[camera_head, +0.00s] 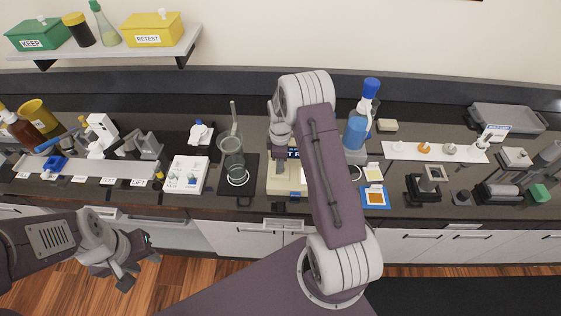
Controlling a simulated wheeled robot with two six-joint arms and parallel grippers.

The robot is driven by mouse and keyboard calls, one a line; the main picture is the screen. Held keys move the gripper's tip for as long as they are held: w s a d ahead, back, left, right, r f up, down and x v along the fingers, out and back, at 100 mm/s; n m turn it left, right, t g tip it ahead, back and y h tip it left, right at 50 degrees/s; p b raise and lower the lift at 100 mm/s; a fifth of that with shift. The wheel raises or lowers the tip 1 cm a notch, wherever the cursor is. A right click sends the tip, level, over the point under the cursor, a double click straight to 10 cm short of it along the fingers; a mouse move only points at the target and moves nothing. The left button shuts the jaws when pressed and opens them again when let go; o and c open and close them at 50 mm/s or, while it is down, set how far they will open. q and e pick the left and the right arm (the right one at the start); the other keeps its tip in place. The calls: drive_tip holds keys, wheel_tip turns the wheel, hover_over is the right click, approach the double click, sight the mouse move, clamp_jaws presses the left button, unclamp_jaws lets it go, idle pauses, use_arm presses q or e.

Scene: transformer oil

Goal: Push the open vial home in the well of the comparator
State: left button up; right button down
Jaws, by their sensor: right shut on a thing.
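The comparator (283,186) is a cream-coloured unit with a dark label on the counter, partly covered by my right arm. My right gripper (283,151) is over the back part of the comparator, pointing down. Its fingertips are small and mostly hidden, and it is shut on the vial. The vial itself and the well cannot be made out here, so how deep the vial sits cannot be told. My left gripper (139,262) is open and empty, low in front of the counter at the left.
A glass beaker (232,160) stands left of the comparator, beside a white device (186,174). A blue wash bottle (357,128) and a blue-framed card (375,197) are to the right. A white strip (410,151) holds several small items. The floor near my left gripper is clear.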

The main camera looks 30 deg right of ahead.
drive_tip(key=shift+f+b, duration=0.8)
drive_tip(key=shift+f, duration=0.4)
drive_tip(key=c, duration=1.1)
unclamp_jaws()
wheel_tip(320, 180, up, 8)
drive_tip(key=shift+r+b, duration=0.2)
drive_tip(key=shift+b, duration=1.05)
drive_tip(key=shift+r, duration=0.4)
